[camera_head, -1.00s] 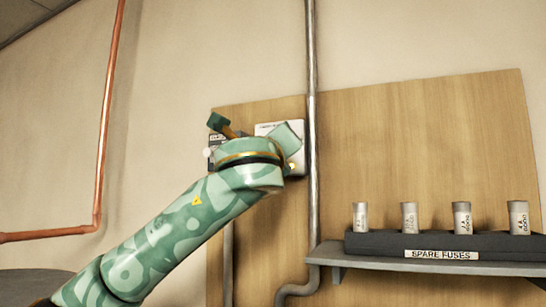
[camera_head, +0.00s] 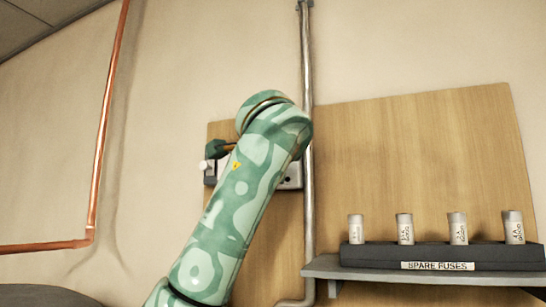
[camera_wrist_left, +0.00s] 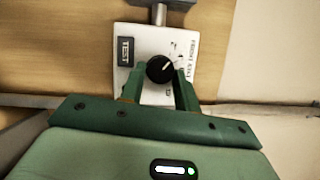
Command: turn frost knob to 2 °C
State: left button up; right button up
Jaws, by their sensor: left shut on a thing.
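The frost knob (camera_wrist_left: 160,69) is a round black dial with a white pointer line, on a white control box (camera_wrist_left: 155,45). In the left wrist view the pointer aims up and right. The scale numbers are too small and partly covered to read. My left gripper (camera_wrist_left: 160,74) has its green fingers on either side of the knob, shut on it. In the head view my left arm hides the knob and most of the box (camera_head: 293,177). My right gripper is not in view.
A dark TEST label (camera_wrist_left: 126,51) sits beside the knob. A vertical grey pipe (camera_head: 308,150) runs just right of the box. A shelf (camera_head: 400,272) with a rack of several spare fuses (camera_head: 457,229) is lower right. A copper pipe (camera_head: 105,130) is at left.

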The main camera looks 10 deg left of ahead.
pick_arm(q)
jog(key=shift+n+g, duration=0.3)
jog(key=shift+n, duration=0.3)
jog(key=o, duration=1)
jog(key=shift+a, duration=0.15)
jog(key=shift+c, duration=0.2)
jog(key=b+v, duration=0.7)
jog(key=v, duration=0.9)
jog(key=shift+s, duration=0.15)
jog(key=shift+r, duration=0.1)
